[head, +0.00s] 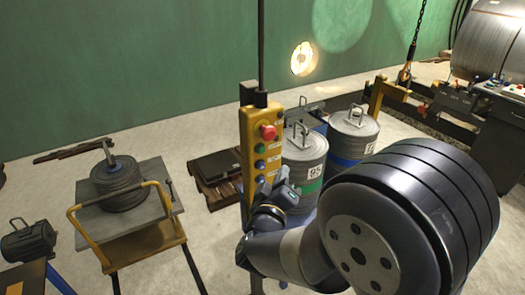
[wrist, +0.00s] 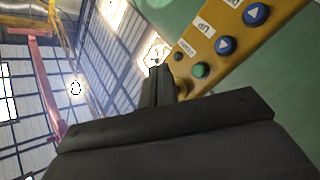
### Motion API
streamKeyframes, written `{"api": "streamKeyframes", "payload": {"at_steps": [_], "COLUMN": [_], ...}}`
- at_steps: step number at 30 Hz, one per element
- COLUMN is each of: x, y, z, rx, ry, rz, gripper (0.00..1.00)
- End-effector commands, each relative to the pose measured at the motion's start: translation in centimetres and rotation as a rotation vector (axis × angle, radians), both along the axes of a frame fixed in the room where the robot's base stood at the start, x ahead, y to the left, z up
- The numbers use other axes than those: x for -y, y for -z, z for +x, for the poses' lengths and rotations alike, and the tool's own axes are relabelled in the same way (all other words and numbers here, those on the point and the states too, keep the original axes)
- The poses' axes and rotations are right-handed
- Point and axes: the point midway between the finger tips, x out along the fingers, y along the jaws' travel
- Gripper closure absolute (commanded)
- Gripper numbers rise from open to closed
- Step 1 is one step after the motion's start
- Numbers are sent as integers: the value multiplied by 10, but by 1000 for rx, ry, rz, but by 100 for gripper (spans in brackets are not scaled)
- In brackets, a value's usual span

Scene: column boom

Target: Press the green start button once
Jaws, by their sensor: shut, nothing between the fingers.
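A yellow control pendant (head: 248,140) hangs upright in the head view, with a red button (head: 268,132) high on it and small darker buttons below. In the wrist view, the pendant (wrist: 235,68) crosses the upper right. The green start button (wrist: 200,70) is there near its end, beside a small dark round part (wrist: 178,57) and two blue arrow buttons (wrist: 226,45). My gripper (wrist: 157,72) is shut and empty; its tips show left of the green button, apparently apart from it. In the head view, my gripper (head: 278,193) is by the pendant's lower part, partly covering it.
Grey drums (head: 303,160) stand behind the pendant at right. A yellow-framed cart (head: 148,212) with a coil (head: 118,183) is at left. A dark box on a pallet (head: 215,168) lies behind. A machine with a large roll (head: 488,38) is at far right.

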Motion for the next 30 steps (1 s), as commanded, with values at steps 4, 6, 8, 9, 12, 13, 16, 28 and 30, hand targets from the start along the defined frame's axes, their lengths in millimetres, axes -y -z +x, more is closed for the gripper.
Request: {"api": "streamKeyframes", "payload": {"at_steps": [4,6,8,9,12,13,16,28,30], "x": [-12,-18,-23,-25,-31,-33,-36,-39,-39], "y": [0,0,0,0,-1,-1,-1,0,0], "z": [19,27,34,38,47,49,54,58,58], "rx": [2,1,0,-1,0,0,1,1,1], "ry": [1,1,1,1,1,1,1,1,1], "rz": [1,1,0,0,1,1,1,1,1], "gripper": [100,100,100,100,100,100,100,100,100]}}
